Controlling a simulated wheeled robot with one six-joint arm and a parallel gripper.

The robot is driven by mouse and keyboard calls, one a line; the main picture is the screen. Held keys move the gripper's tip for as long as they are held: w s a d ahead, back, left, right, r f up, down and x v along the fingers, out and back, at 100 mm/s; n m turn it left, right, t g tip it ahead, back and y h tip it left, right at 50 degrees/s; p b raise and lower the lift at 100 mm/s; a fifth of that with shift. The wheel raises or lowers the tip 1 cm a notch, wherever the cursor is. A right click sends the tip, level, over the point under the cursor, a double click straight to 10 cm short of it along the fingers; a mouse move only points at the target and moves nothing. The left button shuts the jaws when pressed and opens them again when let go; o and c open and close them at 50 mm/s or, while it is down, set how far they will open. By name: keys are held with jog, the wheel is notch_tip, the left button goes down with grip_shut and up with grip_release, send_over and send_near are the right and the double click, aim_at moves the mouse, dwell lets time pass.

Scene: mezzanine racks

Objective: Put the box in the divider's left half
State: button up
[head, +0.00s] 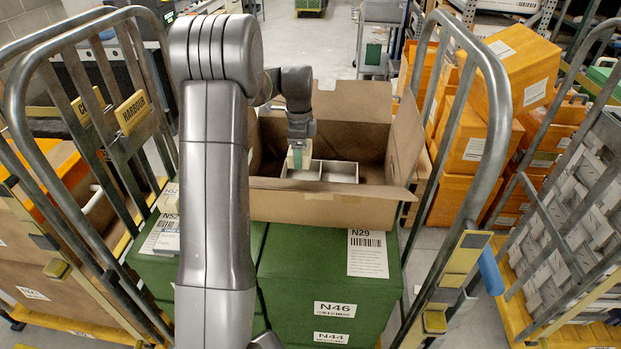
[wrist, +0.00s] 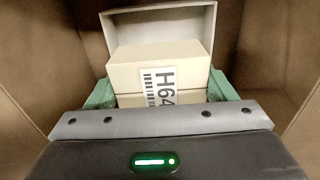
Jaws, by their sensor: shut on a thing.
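My gripper (head: 299,156) is shut on a small cream box, inside the open cardboard carton (head: 330,209). In the wrist view the box (wrist: 155,70), with a label reading "H64", sits between the green fingertips (wrist: 162,93). The pale two-part divider (head: 341,172) stands on the carton's floor. The box is at the divider's left half, and the right half looks empty. The divider's wall (wrist: 160,18) frames the box in the wrist view. I cannot tell whether the box touches the divider's floor.
The carton stands on green crates (head: 325,290) between the metal side frames of a cart (head: 480,130). Its flaps are open, with the right flap (head: 405,140) standing up. Orange boxes (head: 470,140) are stacked at the right. The carton's walls rise around my gripper.

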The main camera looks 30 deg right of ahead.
notch_tip(320, 180, down, 7)
jog(key=shift+f+p, duration=0.15)
jog(key=shift+p, duration=0.6)
jog(key=shift+f+b, duration=0.5)
jog(key=shift+f, duration=0.15)
jog(key=shift+f, duration=0.1)
jog(key=o, duration=1)
jog(key=shift+r+p, duration=0.55)
jog(key=shift+r, duration=0.15)
notch_tip(320, 180, up, 12)
jog(key=shift+b, duration=1)
